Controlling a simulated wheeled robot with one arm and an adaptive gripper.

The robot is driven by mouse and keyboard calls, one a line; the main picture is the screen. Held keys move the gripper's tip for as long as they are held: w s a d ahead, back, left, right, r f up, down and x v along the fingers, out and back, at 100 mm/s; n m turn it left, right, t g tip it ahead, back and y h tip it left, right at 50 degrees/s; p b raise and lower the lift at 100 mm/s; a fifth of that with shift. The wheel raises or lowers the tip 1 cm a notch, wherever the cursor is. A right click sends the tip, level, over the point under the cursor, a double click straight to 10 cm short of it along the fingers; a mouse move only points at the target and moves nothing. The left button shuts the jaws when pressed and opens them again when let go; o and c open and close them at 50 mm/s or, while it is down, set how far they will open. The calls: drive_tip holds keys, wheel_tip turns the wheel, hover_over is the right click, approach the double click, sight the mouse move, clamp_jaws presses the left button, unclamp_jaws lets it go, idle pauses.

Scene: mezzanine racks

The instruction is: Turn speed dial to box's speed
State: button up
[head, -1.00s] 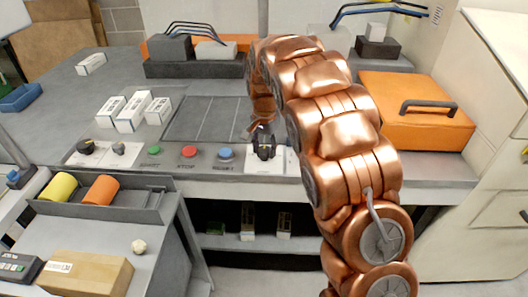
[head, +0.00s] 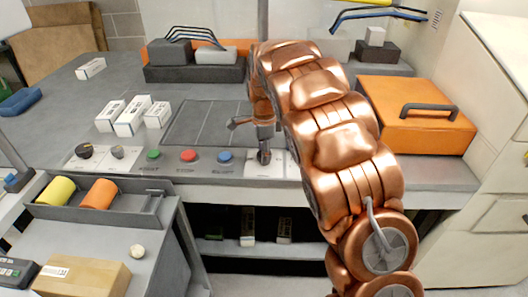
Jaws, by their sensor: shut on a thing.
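My copper arm reaches over the bench, and my gripper (head: 264,148) points down at its front edge. It is shut on a dark dial (head: 264,158) on the white panel (head: 270,171) right of the push buttons. The fingers cover most of the dial, so its pointer and scale cannot be read. A tan cardboard box (head: 84,277) with a small white label lies on the lower-left cart. The label is too small to read.
Green (head: 153,155), red (head: 188,156) and blue (head: 224,155) buttons line the bench edge. A black knob (head: 84,151) and a grey knob (head: 117,152) sit further left. White boxes (head: 131,118) stand behind. An orange case (head: 415,115) is right of my arm.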

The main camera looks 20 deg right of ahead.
drive_tip(key=shift+m, duration=1.2)
drive_tip(key=o, duration=1.1)
drive_tip(key=shift+o, duration=0.2)
drive_tip(key=shift+r, duration=0.1)
wheel_tip(320, 180, up, 12)
